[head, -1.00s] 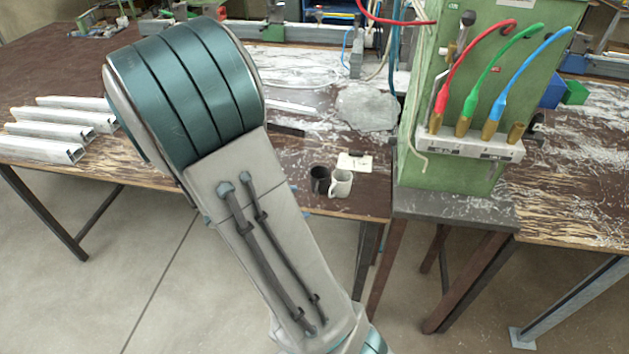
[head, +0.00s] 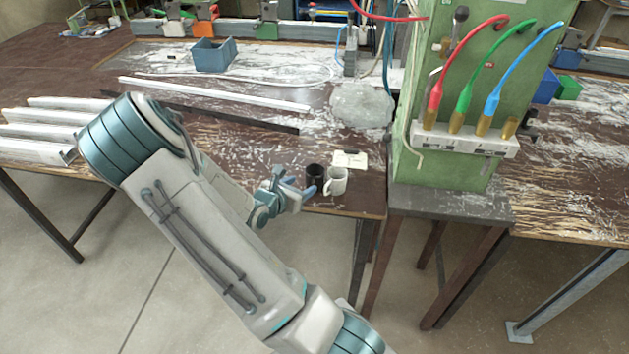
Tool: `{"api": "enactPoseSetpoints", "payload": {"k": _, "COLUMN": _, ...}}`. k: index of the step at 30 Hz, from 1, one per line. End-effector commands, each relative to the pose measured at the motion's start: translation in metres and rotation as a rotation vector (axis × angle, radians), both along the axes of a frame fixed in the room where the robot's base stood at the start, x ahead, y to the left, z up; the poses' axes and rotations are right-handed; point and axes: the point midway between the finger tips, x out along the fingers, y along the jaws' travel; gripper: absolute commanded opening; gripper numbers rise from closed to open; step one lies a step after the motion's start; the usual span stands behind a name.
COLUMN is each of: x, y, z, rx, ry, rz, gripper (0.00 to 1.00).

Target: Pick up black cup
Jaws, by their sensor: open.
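The black cup (head: 315,176) stands upright on the brown worktable near its front edge, in the head view. A white cup (head: 336,181) stands close on its right, and I cannot tell whether the two touch. My gripper (head: 308,190) is open, just left of and in front of the black cup, with its fingers pointing toward it. The fingertips look very near the cup's lower left side. I cannot tell whether they touch it.
A white card (head: 349,160) lies behind the cups. A green machine housing (head: 450,160) with red, green and blue hoses stands to the right. Long profiles (head: 215,93) and a blue-grey bin (head: 213,56) are farther back. Several metal profiles (head: 35,151) lie at left.

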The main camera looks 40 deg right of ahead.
Motion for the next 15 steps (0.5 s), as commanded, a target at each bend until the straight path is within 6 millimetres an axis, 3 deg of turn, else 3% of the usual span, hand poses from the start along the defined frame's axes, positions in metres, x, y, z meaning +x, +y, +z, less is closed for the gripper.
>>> {"api": "enactPoseSetpoints", "payload": {"k": 15, "x": 0.013, "y": -0.046, "z": -0.017, "rx": -0.001, "ry": 0.000, "rz": -0.002, "gripper": 0.55}}
